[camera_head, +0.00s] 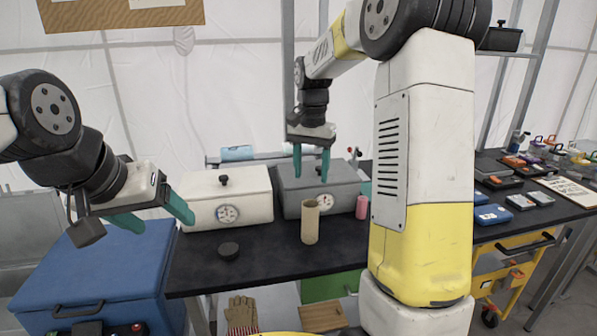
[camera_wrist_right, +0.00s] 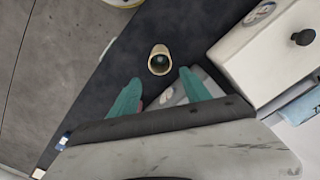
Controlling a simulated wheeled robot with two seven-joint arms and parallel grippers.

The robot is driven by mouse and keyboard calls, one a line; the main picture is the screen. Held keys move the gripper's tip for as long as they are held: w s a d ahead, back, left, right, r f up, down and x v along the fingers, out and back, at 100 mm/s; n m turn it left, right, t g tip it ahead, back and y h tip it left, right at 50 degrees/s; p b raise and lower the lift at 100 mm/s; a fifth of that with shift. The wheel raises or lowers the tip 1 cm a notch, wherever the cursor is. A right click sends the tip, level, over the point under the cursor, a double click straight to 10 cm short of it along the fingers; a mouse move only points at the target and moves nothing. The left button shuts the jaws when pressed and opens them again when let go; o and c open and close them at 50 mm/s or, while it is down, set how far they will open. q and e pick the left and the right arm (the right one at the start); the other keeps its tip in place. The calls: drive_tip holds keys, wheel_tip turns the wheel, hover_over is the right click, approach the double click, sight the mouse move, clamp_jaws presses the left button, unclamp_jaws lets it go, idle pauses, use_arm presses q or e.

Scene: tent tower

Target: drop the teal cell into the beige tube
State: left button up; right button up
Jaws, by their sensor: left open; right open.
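The beige tube (camera_head: 310,226) stands upright on the black table, open at the top. In the right wrist view the beige tube (camera_wrist_right: 151,65) shows from above, with a round, dark teal-grey shape (camera_wrist_right: 159,60) inside it that looks like the teal cell. My right gripper (camera_head: 311,178) is open and empty, fingers pointing down above the tube; it also shows in the right wrist view (camera_wrist_right: 160,78). My left gripper (camera_head: 166,221) is open and empty above the blue case, left of the table. A teal thing (camera_head: 366,188) behind is partly hidden by my arm; I cannot tell what it is.
A white box (camera_head: 243,190) and a grey box (camera_head: 338,190) with dials stand behind the tube. The blue case (camera_head: 95,262) is at left. The table front is mostly clear.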

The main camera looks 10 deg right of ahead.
drive_tip(key=s+a+r+n+t+y, duration=0.1)
drive_tip(key=s+r+n+t, duration=0.2)
drive_tip(key=s, duration=0.9)
drive_tip(key=s+a+r+n+t+y, duration=0.1)
drive_tip(key=s+r+n+t, duration=0.2)
drive_tip(key=s, duration=0.9)
drive_tip(key=shift+n, duration=0.5)
